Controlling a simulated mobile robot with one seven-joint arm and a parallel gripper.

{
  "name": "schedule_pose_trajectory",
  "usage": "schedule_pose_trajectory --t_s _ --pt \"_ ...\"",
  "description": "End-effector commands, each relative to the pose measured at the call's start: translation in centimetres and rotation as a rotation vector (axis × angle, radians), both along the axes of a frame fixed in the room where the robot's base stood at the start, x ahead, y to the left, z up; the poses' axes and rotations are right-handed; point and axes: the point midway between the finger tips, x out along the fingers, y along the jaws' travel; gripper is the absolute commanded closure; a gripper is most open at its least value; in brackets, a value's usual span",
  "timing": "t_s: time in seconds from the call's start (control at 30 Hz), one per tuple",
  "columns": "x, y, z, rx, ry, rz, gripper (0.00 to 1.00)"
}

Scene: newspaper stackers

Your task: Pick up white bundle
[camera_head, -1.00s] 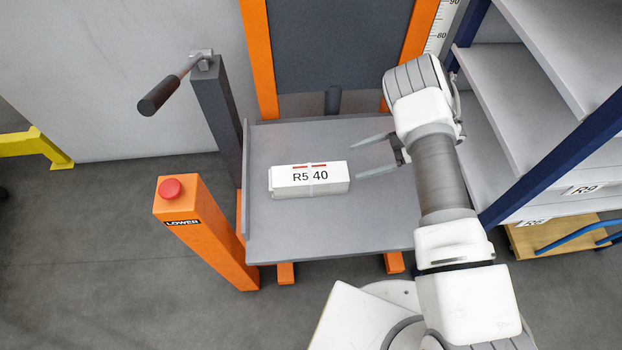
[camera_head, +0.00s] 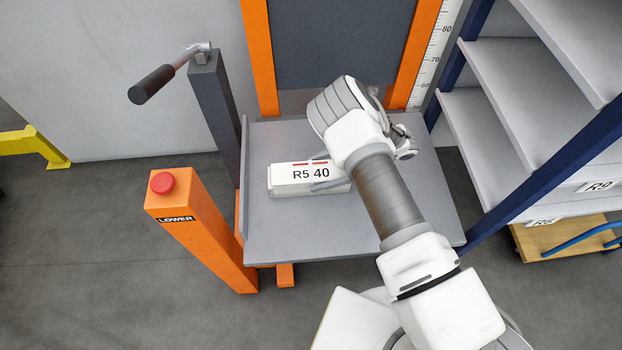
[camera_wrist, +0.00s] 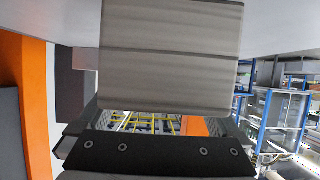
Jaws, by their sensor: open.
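The white bundle (camera_head: 283,184), labelled "R5 40", lies flat on the grey lift platform (camera_head: 290,230). My gripper (camera_head: 314,173) is open at the bundle's right half. One finger shows along its far side and the other across its near side. I cannot tell whether either finger touches it. In the wrist view, a large grey, finely lined block (camera_wrist: 170,75) fills the upper middle, above the dark gripper body; it looks like the bundle's end seen close, but I cannot be sure.
An orange post with a red button (camera_head: 163,183) marked "LOWER" stands left of the platform. A crank handle (camera_head: 152,88) tops a dark post behind it. Orange lift uprights (camera_head: 259,60) rise at the back. Shelving (camera_head: 500,110) stands to the right.

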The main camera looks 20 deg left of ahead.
Motion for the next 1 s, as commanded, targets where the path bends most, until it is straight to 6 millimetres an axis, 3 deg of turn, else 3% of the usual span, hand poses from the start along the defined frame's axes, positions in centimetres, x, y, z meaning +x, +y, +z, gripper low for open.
schedule_pose_trajectory --t_s 0.23,0.77,1.0 --pt "-0.07 0.1 -0.03 0.0 0.001 0.0 0.02" --pt "-0.05 0.09 -0.02 0.0 0.001 0.0 0.97" --pt "0.0 0.19 0.2 0.005 0.0 0.0 1.0"
